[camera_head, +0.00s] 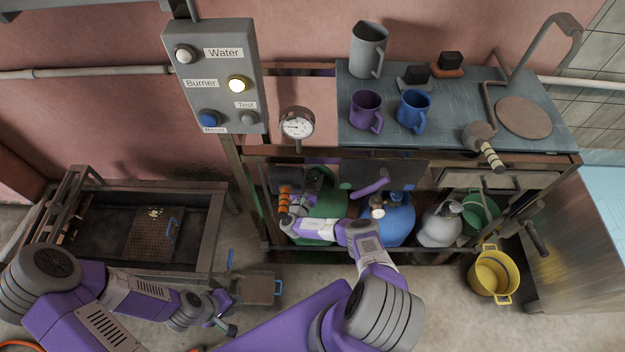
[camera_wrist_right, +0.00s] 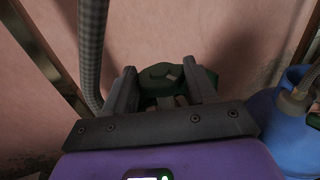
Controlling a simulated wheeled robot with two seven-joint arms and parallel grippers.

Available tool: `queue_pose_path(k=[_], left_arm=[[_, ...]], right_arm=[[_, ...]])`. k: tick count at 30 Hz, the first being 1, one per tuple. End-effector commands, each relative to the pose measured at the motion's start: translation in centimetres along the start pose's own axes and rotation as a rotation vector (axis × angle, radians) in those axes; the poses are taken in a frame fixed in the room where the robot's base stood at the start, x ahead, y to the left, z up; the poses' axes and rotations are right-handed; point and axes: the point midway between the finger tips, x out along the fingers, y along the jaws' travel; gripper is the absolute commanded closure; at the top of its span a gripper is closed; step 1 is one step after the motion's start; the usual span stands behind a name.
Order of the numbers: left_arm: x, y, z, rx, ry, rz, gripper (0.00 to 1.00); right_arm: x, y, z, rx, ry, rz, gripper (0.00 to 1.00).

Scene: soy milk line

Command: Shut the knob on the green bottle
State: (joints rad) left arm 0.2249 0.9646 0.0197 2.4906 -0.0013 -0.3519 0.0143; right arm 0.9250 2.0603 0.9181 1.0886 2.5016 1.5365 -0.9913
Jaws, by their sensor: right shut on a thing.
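The green bottle (camera_head: 325,206) stands on the low shelf under the counter, left of a blue bottle (camera_head: 397,220). My right arm partly covers it in the head view. Its dark green knob (camera_wrist_right: 163,74) shows in the right wrist view between the two fingers of my right gripper (camera_wrist_right: 168,88). The right gripper is shut on this knob. The fingers hide its sides, and I cannot tell how far it is turned. My left gripper (camera_head: 222,312) is low at the left, over the floor and away from the bottles. Its jaws are too small to read.
A grey bottle (camera_head: 441,224) and a green bucket (camera_head: 481,215) stand right of the blue bottle. A yellow pot (camera_head: 493,276) is on the floor. A control box (camera_head: 216,76) and a gauge (camera_head: 297,124) are above. A hose (camera_wrist_right: 92,50) runs close beside the right gripper.

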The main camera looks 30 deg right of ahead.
Motion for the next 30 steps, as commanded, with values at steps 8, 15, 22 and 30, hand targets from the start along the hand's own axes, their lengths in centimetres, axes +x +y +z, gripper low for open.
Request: queue_pose_path(k=[8,15,22,30], left_arm=[[0.0,0.0,0.0,0.000,0.000,0.000,0.67],[0.0,0.0,0.0,0.000,0.000,0.000,0.67],[0.0,0.0,0.0,0.000,0.000,0.000,0.67],[-0.5,0.2,0.0,0.000,0.000,0.000,0.67]], right_arm=[[0.0,0.0,0.0,0.001,0.002,-0.003,0.74],[0.0,0.0,0.0,0.002,0.001,-0.002,0.23],[0.0,0.0,0.0,0.001,0.000,-0.001,0.23],[-3.2,0.1,0.1,0.002,0.002,0.003,0.23]])
